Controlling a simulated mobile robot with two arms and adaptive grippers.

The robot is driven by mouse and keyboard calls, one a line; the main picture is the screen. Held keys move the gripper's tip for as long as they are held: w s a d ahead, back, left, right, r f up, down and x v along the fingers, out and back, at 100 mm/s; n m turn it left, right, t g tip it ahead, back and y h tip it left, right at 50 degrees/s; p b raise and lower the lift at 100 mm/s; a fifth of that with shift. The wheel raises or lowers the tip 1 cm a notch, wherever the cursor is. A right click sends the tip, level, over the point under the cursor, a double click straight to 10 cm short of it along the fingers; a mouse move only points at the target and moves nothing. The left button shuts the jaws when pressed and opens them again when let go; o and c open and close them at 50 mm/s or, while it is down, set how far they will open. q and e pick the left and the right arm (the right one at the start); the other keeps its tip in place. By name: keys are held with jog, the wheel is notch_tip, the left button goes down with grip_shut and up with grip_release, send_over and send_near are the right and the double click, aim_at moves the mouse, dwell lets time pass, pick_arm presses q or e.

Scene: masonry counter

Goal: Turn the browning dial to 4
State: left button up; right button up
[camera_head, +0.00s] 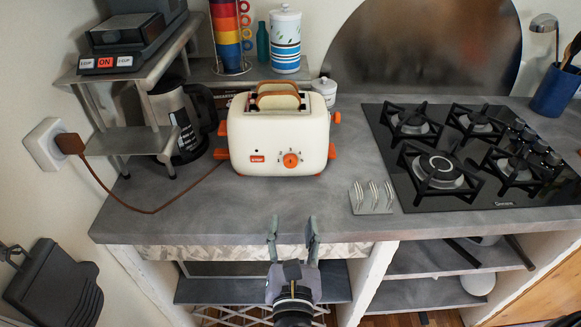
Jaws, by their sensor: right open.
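Marks around the dial are too small to read. My right gripper (292,225) is at the counter's front edge, below and in front of the toaster, with its fingers apart and nothing between them. It is well clear of the dial. My left gripper is not in view.
The toaster's brown cord runs left to a wall socket (45,145). A black gas hob (470,155) is to the right, with a small fork-shaped rest (373,197) beside it. A metal shelf (125,142) and coffee pot stand left. The counter before the toaster is clear.

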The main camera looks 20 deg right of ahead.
aim_at(291, 163)
jog(key=shift+n, duration=0.3)
jog(key=x, duration=0.5)
jog(key=p+x, duration=0.1)
jog(key=x, duration=0.5)
jog(key=p+x, duration=0.1)
jog(key=x, duration=0.5)
jog(key=shift+w+a+r, duration=0.25)
jog(key=shift+w+r, duration=0.05)
jog(key=shift+c, duration=0.3)
grip_shut()
